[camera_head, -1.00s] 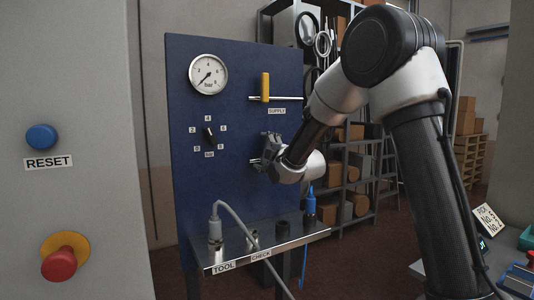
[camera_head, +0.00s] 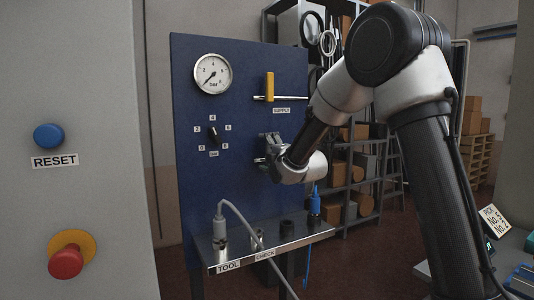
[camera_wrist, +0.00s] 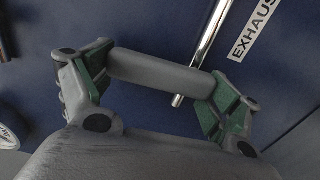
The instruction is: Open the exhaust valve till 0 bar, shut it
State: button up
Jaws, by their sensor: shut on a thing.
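The exhaust valve's grey handle (camera_wrist: 158,75) lies between the two green-padded fingers of my gripper (camera_wrist: 150,85) in the wrist view. The pads press on its two ends. The handle lies across a shiny metal pipe (camera_wrist: 204,50), beside a label reading EXHAUS (camera_wrist: 250,32), cut off by the frame edge. In the head view my gripper (camera_head: 271,145) is at the blue panel (camera_head: 240,185), below the supply valve, and mostly hides the exhaust valve. The round pressure gauge (camera_head: 213,74) has its needle pointing lower left, near the zero end.
The yellow supply handle (camera_head: 270,87) stands upright across its pipe. A black selector knob (camera_head: 213,136) sits left of my gripper. Below is a metal shelf (camera_head: 290,247) with sockets and a grey hose (camera_head: 245,225). A shelf rack (camera_head: 345,190) stands behind.

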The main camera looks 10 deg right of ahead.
jog(key=o, duration=1.2)
jog(key=shift+s, duration=0.1)
jog(key=v, duration=1.2)
